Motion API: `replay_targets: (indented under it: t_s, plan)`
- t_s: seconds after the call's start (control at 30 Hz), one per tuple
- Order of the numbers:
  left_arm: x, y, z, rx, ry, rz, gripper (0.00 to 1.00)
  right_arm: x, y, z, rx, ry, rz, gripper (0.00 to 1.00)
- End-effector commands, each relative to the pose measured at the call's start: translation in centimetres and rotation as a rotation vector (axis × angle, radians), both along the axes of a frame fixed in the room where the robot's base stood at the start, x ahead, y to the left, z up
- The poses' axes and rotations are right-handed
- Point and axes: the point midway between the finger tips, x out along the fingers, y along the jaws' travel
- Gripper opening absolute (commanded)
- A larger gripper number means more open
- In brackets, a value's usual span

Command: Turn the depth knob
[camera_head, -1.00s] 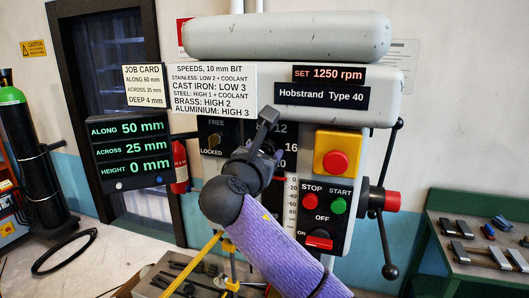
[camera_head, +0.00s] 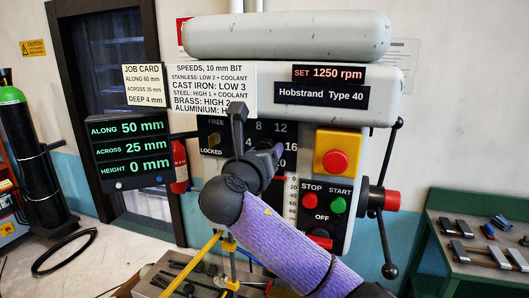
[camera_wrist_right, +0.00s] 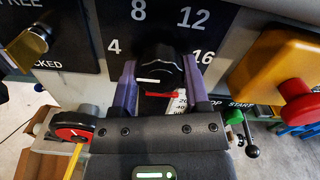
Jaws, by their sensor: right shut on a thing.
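The depth knob (camera_wrist_right: 160,68) is black, on a dark dial plate (camera_wrist_right: 190,35) marked 4, 8, 12 and 16. My right gripper (camera_wrist_right: 162,85) is shut on it, one purple finger at each side. In the head view my right gripper (camera_head: 265,158) and forearm cover the knob and part of the dial, where 8, 12 and 16 show. A short white line shows on the knob in the wrist view, but I cannot tell which number the knob points to. My left gripper is not in view.
The free/locked lever (camera_head: 214,148) is left of the dial. The yellow box with a red button (camera_head: 337,152) and the stop/start panel (camera_head: 323,205) are to the right. A feed handle (camera_head: 386,205) sticks out farther right. The display (camera_head: 130,148) reads height 0 mm.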

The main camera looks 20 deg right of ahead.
Motion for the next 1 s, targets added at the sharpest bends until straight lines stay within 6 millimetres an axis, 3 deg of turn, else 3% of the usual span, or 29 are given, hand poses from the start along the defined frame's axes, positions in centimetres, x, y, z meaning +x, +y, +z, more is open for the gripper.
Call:
replay_targets:
  t_s: [0.33, 0.37, 0.5, 0.83, 1.0]
  plan:
    - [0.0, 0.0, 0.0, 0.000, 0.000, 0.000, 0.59, 0.0, 0.0, -0.4, -0.001, 0.012, -0.001, 0.01]
    - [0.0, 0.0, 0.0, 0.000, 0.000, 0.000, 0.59, 0.0, 0.0, -0.4, -0.001, 0.012, -0.001, 0.64]
    - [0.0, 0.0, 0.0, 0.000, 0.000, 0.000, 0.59, 0.0, 0.0, -0.3, -0.001, 0.008, 0.000, 0.94]
    - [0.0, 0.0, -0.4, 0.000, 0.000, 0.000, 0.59, -0.4, 0.3, -0.2, -0.001, 0.001, 0.002, 0.95]
    - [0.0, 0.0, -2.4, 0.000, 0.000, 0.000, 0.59, -3.6, 2.6, -0.6, 0.001, 0.000, 0.006, 0.95]
